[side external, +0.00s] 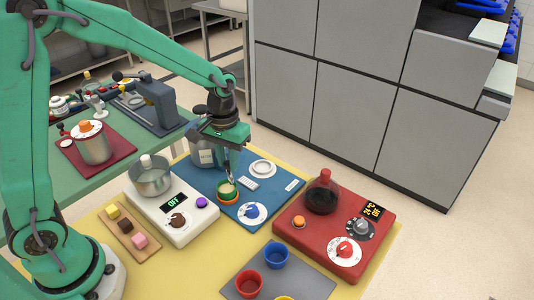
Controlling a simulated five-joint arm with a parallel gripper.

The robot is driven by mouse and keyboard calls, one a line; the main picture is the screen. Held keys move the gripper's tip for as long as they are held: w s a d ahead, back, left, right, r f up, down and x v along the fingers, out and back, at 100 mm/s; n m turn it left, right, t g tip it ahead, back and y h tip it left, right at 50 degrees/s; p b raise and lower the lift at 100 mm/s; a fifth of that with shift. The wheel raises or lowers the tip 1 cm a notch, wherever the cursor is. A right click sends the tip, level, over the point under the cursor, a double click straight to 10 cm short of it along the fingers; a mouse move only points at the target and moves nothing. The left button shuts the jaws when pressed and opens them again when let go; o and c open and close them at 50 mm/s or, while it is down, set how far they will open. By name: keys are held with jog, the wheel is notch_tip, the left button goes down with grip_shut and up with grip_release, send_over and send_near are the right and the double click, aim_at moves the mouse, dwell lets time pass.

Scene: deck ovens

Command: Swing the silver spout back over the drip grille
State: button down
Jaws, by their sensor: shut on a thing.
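I cannot clearly pick out the silver spout or the drip grille. A grey machine (158,98) with a black-knobbed lever stands on a dark base on the green table at the back left. My gripper (231,177) is apart from it, pointing down over the blue mat (266,204). Its fingertips are at the rim of a green cup (224,186), and it looks shut on that rim. The green cup sits in or on an orange cup (229,199). The fingers are small and partly merge with the cup.
A grey labelled jar (205,155) stands close behind my gripper. Several cups stand on a grey tray (300,285) in front.

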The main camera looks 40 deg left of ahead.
jog(key=shift+w+d+n, duration=0.25)
jog(key=shift+w+n, duration=0.65)
jog(key=shift+n, duration=0.15)
jog(key=shift+w+d+n, duration=0.25)
jog(key=shift+w+n, duration=0.65)
jog(key=shift+n, duration=0.2)
jog(key=shift+w+d+n, duration=0.25)
jog(key=shift+w+n, duration=0.65)
jog(key=shift+n, duration=0.15)
jog(key=c, duration=1.3)
grip_release()
jog(key=shift+o, duration=0.2)
jog(key=shift+r, duration=0.15)
notch_tip(320, 180, up, 8)
jog(key=shift+f, duration=0.2)
